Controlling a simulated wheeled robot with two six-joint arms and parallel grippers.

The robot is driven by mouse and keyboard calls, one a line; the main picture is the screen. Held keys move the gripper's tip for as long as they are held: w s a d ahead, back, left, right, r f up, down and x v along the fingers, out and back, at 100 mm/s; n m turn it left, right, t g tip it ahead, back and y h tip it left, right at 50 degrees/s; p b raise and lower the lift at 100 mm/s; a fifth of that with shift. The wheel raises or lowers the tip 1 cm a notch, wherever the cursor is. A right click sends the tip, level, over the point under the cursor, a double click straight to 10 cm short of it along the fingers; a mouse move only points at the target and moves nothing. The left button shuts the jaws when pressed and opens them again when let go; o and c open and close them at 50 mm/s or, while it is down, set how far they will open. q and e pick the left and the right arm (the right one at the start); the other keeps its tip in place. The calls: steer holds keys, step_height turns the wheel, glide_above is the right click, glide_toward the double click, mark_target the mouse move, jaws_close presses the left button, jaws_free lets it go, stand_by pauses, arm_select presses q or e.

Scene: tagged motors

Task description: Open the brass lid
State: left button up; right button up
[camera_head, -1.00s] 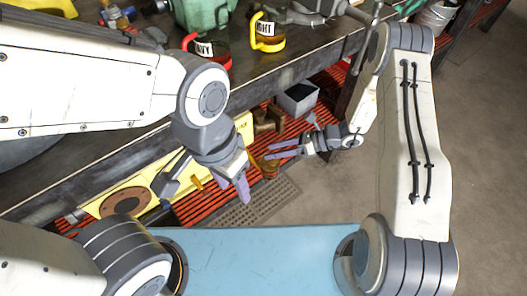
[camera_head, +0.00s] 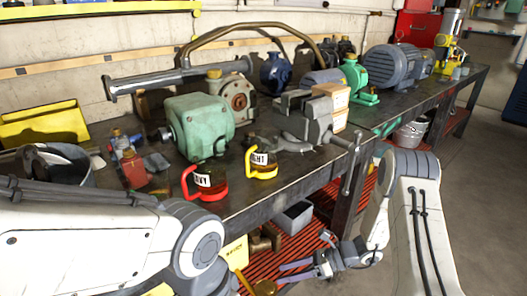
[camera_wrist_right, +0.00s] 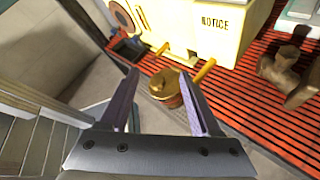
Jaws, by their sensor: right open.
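A small round brass pot with a brass lid (camera_wrist_right: 160,82) shows in the right wrist view, just beyond and between my fingertips. Its top looks closed. In the head view a brass piece (camera_head: 265,287) shows at the bottom edge, beside my right fingertips, partly cut off. My right gripper (camera_head: 284,272) is open, its two purple fingers spread and empty; they also frame the brass pot in the right wrist view (camera_wrist_right: 165,88). I cannot tell the exact gap to it. My left arm enters at the lower left; its gripper is below the picture.
A yellow box marked NOTICE (camera_wrist_right: 215,32) stands beyond the pot on red slats (camera_wrist_right: 255,105). A brown metal fitting (camera_wrist_right: 290,75) lies to the right.

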steer(key=s+a+r+n+g+h, duration=0.55)
steer(key=s+a+r+n, duration=0.25)
steer(key=s+r+n, duration=0.5)
steer(key=s+d+r+n+t+h, duration=0.3)
steer(key=s+n, duration=0.6)
steer(key=n, duration=0.8)
step_height(320, 180, up, 4)
steer(key=t+h, duration=0.2)
steer(key=h, duration=0.1)
steer(key=shift+s+r+n, duration=0.25)
steer(key=shift+n, duration=0.15)
steer(key=shift+h, duration=0.25)
step_height(320, 180, up, 16)
steer(key=p, duration=1.5)
steer(key=shift+d+f+p, duration=0.15)
steer(key=shift+p, duration=0.2)
steer(key=shift+f, duration=0.1)
steer(key=shift+c, duration=1.1)
